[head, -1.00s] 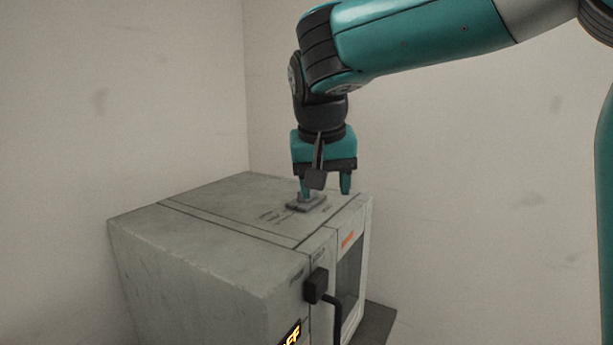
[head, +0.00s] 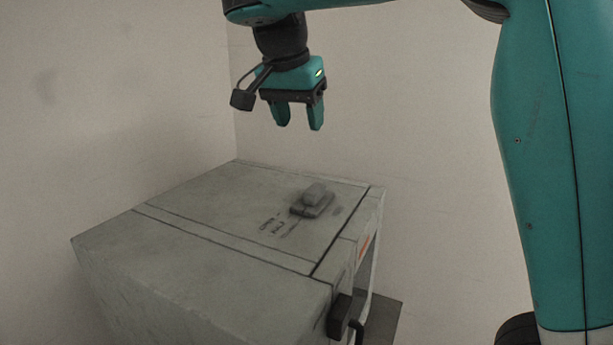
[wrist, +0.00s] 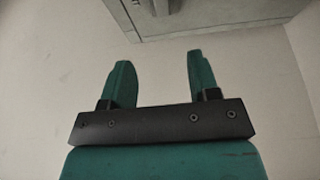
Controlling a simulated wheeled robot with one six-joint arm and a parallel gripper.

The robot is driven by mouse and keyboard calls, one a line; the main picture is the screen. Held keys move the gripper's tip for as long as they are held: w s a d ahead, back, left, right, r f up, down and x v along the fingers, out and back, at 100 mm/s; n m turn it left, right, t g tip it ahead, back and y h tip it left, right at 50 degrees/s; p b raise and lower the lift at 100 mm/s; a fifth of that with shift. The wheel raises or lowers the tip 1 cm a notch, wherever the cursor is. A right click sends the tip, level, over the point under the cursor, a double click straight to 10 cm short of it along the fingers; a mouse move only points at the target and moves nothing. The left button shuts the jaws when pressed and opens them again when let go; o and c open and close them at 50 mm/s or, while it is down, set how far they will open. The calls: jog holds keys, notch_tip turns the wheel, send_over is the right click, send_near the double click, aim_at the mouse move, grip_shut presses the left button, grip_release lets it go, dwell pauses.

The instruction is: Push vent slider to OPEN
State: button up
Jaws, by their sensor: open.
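The vent slider (head: 314,196) is a small grey block with a raised knob on a flat base. It sits on the top panel of a grey cabinet (head: 190,225), towards the right end. Dark lettering beside it on the left seems to include OPEN, but is blurred. I cannot tell exactly which mark the slider lines up with. My gripper (head: 299,128) hangs above and behind the slider in the head view, clear of it, with its two teal fingers apart and nothing between them. The wrist view shows the empty open fingers (wrist: 158,58); the slider cannot be made out there.
A black handle (head: 341,316) sticks out from the cabinet's front at the lower right. Plain pale walls (head: 420,120) stand behind the cabinet. The space above the cabinet top is free apart from my arm.

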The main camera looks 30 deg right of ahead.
aim_at(314, 188)
jog(key=x, duration=1.7)
jog(key=shift+w+d+f+b, duration=0.1)
jog(key=shift+w+d+b, duration=0.1)
jog(key=shift+w+b, duration=0.15)
